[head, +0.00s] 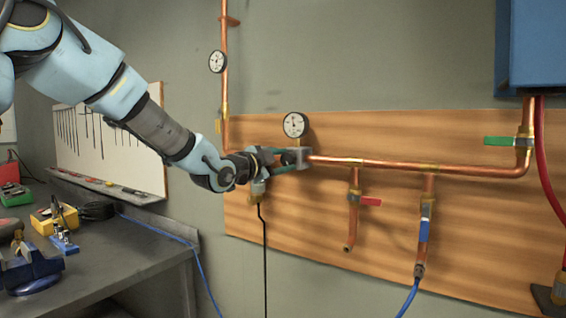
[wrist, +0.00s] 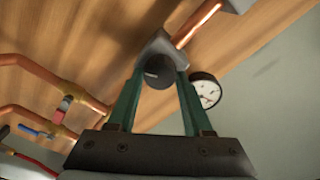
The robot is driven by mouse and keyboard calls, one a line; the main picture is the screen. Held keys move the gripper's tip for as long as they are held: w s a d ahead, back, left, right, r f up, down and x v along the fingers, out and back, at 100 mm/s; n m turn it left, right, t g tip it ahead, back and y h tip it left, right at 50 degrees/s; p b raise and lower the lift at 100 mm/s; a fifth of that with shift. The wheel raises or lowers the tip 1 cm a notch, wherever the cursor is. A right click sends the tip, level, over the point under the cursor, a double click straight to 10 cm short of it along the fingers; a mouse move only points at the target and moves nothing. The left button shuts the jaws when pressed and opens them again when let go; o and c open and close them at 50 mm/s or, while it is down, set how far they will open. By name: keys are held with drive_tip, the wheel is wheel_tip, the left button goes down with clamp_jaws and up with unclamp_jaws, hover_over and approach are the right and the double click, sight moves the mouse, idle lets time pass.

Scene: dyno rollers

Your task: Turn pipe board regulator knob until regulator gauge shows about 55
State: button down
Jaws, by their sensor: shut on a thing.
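The regulator (head: 304,158) is a grey block on the copper pipe line on the wooden board. Its dark round knob (wrist: 158,71) faces the wrist camera. My gripper (head: 285,160) reaches it from the left, with its green fingers on either side of the knob. In the wrist view, my gripper (wrist: 157,78) is shut on the knob. The regulator gauge (head: 295,125) is a white dial with a black rim above the regulator. It also shows in the wrist view (wrist: 205,90). Its reading is too small to make out in either view.
A second gauge (head: 217,61) is on the vertical pipe at the upper left. Red (head: 371,202), blue (head: 423,230) and green (head: 498,141) valve handles are on the pipes to the right. A workbench (head: 125,250) with tools stands at the lower left.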

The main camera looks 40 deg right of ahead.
drive_tip(key=shift+f, duration=0.15)
drive_tip(key=n+b, duration=0.2)
drive_tip(key=n, duration=0.1)
drive_tip(key=shift+n+b, duration=0.55)
drive_tip(key=shift+n, duration=1.05)
drive_tip(key=shift+c, duration=1.6)
unclamp_jaws()
drive_tip(key=shift+a, duration=0.1)
drive_tip(key=s+a+b, duration=0.2)
drive_tip(key=a+b, duration=0.1)
drive_tip(key=a, duration=0.7)
drive_tip(key=shift+a+f, duration=0.15)
drive_tip(key=shift+a, duration=0.1)
